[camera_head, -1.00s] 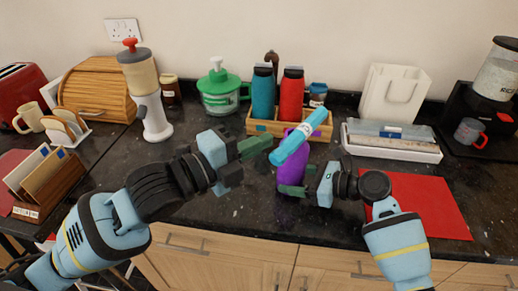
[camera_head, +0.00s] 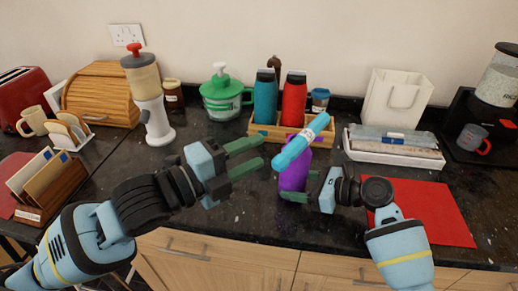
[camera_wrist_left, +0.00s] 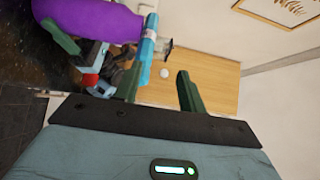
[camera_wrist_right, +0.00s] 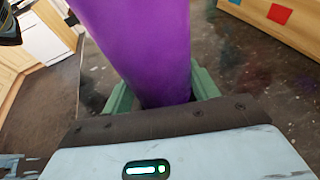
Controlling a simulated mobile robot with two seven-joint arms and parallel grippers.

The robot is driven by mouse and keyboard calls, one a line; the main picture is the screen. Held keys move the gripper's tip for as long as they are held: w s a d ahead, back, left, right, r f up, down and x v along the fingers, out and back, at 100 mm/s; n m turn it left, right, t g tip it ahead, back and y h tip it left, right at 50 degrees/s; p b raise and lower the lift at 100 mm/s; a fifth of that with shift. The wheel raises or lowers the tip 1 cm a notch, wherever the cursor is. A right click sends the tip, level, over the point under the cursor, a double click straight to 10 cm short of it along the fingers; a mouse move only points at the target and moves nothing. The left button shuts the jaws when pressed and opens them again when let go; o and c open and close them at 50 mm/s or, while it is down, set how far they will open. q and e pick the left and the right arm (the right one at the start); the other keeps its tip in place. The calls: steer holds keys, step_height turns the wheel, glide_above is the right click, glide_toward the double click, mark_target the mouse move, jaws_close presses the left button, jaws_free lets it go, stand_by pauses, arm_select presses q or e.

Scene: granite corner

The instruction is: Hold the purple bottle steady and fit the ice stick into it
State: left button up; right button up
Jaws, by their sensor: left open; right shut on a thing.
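The purple bottle (camera_head: 293,178) is held above the worktop by my right gripper (camera_head: 289,194), which is shut on its lower part. The bottle also fills much of the right wrist view (camera_wrist_right: 150,50). The light-blue ice stick (camera_head: 302,140) with a white band slants across the bottle's top end. In the left wrist view the stick (camera_wrist_left: 147,42) crosses at the bottle's end (camera_wrist_left: 95,18). I cannot tell whether any of it is inside the bottle; the mouth is hidden. My left gripper (camera_head: 262,152) is open and empty, just left of the stick, fingers pointing at it.
Behind stands a wooden caddy (camera_head: 262,131) with a teal bottle (camera_head: 264,98) and a red bottle (camera_head: 293,100). A white tray (camera_head: 395,154) and a red mat (camera_head: 432,212) lie to the right. A white-bodied dispenser (camera_head: 152,115) stands left. The worktop's front edge is below my grippers.

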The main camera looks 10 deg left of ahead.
arm_select(q)
steer(key=shift+v, duration=2.55)
steer(key=n+t+y, duration=0.5)
steer(key=n+y, duration=0.4)
steer(key=y, duration=0.4)
glide_toward(304, 148)
steer(key=shift+w+f, duration=0.1)
steer(key=shift+w, duration=2.6)
steer(key=shift+c, duration=0.2)
jaws_close()
